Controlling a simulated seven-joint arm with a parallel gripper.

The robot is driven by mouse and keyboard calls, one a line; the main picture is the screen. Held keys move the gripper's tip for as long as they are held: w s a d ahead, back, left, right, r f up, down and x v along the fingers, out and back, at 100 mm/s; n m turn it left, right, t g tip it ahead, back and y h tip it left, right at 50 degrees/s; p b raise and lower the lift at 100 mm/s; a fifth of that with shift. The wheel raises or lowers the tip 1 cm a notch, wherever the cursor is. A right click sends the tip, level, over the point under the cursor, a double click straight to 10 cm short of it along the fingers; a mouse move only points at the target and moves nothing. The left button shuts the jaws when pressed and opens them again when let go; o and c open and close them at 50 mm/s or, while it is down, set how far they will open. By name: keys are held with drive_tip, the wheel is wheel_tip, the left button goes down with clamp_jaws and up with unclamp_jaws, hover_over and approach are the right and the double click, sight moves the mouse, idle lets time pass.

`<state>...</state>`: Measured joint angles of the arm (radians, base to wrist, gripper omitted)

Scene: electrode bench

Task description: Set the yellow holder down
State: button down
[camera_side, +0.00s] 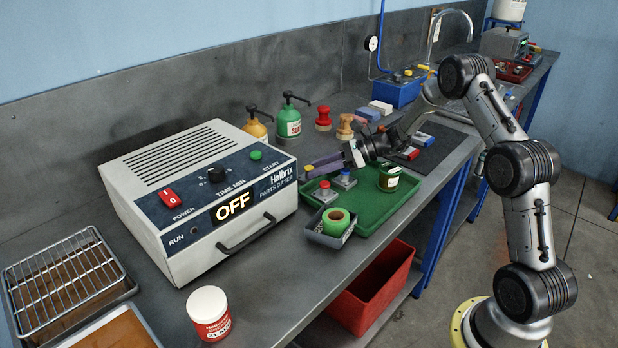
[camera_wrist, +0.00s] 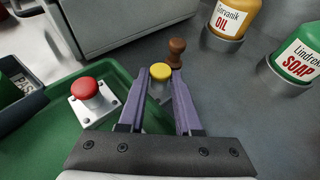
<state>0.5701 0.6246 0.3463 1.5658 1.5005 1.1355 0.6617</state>
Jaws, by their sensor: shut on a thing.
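The yellow holder, with a round yellow knob (camera_wrist: 160,71) on a grey body, sits between the tips of my purple fingers in the wrist view. My gripper (camera_wrist: 160,80) is shut on it. In the side view my gripper (camera_side: 322,166) reaches left over the back-left part of the green tray (camera_side: 378,216).
Oil (camera_wrist: 235,20) and soap (camera_wrist: 300,55) bottles stand behind. A brown knobbed piece (camera_wrist: 177,52) appears just beyond the yellow knob. A grey bin with green tape (camera_side: 336,220) sits at the tray's front-left.

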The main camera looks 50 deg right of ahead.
drive_tip(key=shift+r, duration=0.25)
